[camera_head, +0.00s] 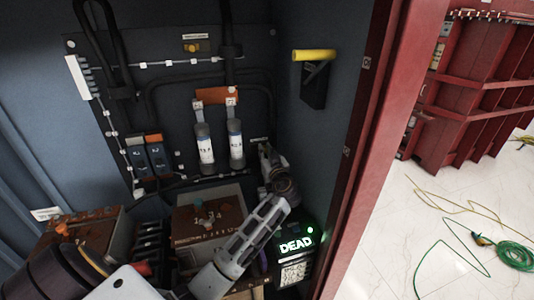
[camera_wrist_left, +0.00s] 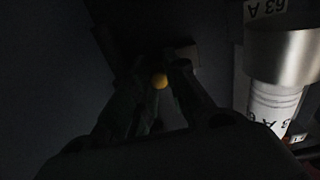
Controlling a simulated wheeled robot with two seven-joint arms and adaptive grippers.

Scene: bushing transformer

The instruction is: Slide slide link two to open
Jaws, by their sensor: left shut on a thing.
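My left gripper (camera_head: 266,152) is at the lower right of the dark back panel (camera_head: 165,100), against or very near it. In the head view the gripper covers that spot, below a small white label (camera_head: 259,139). Another yellow knob (camera_head: 192,47) sits at the top of the panel. My right gripper is not in view.
Two grey-white fuses (camera_head: 236,150) stand left of the gripper; one shows close in the left wrist view (camera_wrist_left: 285,55). A yellow-handled part (camera_head: 314,56) is on the right wall. The red door frame (camera_head: 372,140) bounds the right.

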